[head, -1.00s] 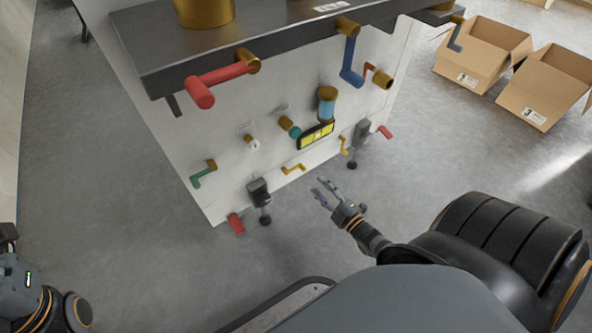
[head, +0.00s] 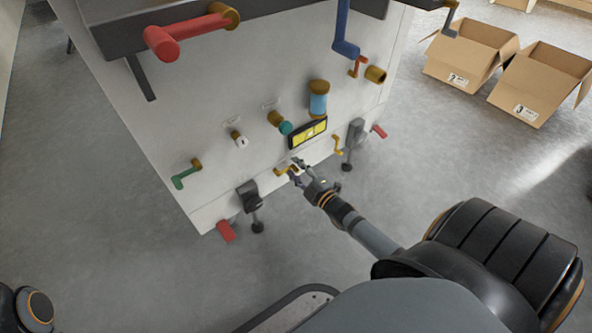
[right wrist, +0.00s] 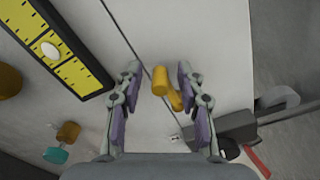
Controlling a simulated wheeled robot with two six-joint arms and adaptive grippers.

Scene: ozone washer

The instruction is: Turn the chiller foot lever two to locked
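A small yellow crank-shaped lever (head: 281,171) sits low on the front of the white washer cabinet (head: 170,130). My right gripper (head: 298,170) is at this lever, partly covering it. In the right wrist view, the yellow lever (right wrist: 161,84) shows between the two spread fingers of the right gripper (right wrist: 158,78), and no grip on it is visible. A second yellow lever (head: 337,146) is farther right. Red levers stand near the cabinet's feet, one at the lower left (head: 226,232) and one at the right (head: 379,131). No readable label tells which is foot lever two. My left gripper is out of view.
A black-framed yellow panel (head: 308,133) is just above the right gripper. Grey feet (head: 249,196) (head: 356,132) flank the yellow levers. A green crank (head: 185,175) and a large red handle (head: 190,35) are on the left. Open cardboard boxes (head: 535,85) stand on the floor at right.

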